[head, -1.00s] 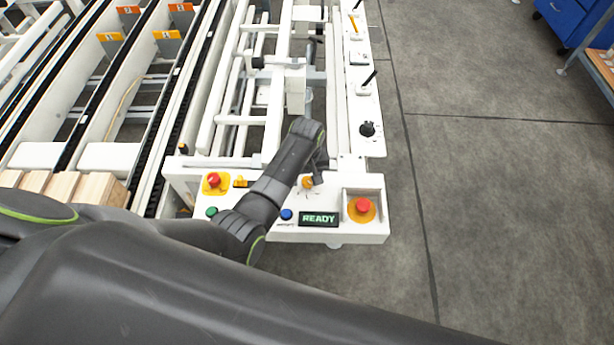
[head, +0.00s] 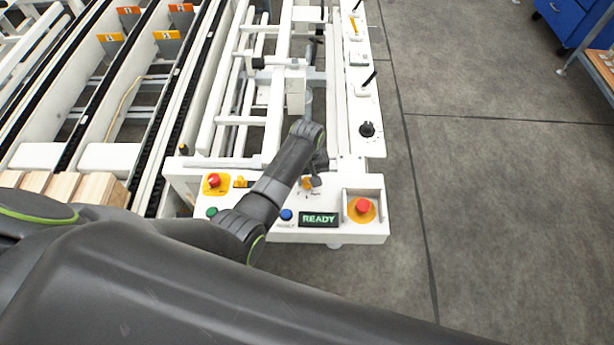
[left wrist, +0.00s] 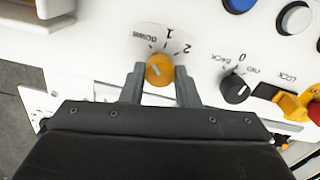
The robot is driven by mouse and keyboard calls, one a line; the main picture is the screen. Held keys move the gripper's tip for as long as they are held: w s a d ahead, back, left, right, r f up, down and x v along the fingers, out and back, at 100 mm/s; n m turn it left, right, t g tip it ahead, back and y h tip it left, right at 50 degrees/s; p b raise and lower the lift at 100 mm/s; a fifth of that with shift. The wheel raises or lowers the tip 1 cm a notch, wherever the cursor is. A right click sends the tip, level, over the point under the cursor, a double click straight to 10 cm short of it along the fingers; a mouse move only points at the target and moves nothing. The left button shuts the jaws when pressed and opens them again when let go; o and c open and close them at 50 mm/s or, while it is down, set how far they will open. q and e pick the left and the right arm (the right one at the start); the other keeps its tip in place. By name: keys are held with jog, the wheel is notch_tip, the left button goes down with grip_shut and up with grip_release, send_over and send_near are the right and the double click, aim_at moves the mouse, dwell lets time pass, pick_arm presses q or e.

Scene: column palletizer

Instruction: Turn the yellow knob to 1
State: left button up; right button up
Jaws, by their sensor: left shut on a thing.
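The yellow knob (left wrist: 159,70) sits on the white control panel, with a printed scale around it reading DOWN, 1 and 2, seen upside down in the left wrist view. My left gripper (left wrist: 159,86) has one finger on each side of the knob and is shut on it. The knob carries a pale pointer line, but I cannot tell exactly which mark it points at. In the head view the knob (head: 307,183) is partly hidden by my left gripper (head: 313,182). My right gripper is not in view.
A black knob (left wrist: 235,89) and a yellow lock switch (left wrist: 293,105) stand close beside the yellow knob. A blue button (head: 286,214), a READY display (head: 319,219) and red emergency stops (head: 362,205) are on the same panel. Conveyor rails lie behind it.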

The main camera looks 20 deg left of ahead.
pick_arm(q)
jog(key=m+p, duration=0.2)
jog(key=m, duration=0.1)
jog(key=shift+r+p, duration=0.2)
jog(key=shift+p, duration=0.15)
jog(key=m+p, duration=0.1)
jog(key=m, duration=0.2)
jog(key=shift+f+p, duration=0.1)
jog(key=shift+p, duration=0.25)
jog(key=shift+w+m+p, duration=0.1)
jog(key=shift+m+p, duration=0.3)
jog(key=shift+m, duration=0.8)
jog(key=shift+f, duration=0.1)
jog(key=o, duration=1)
jog(key=shift+c, duration=0.2)
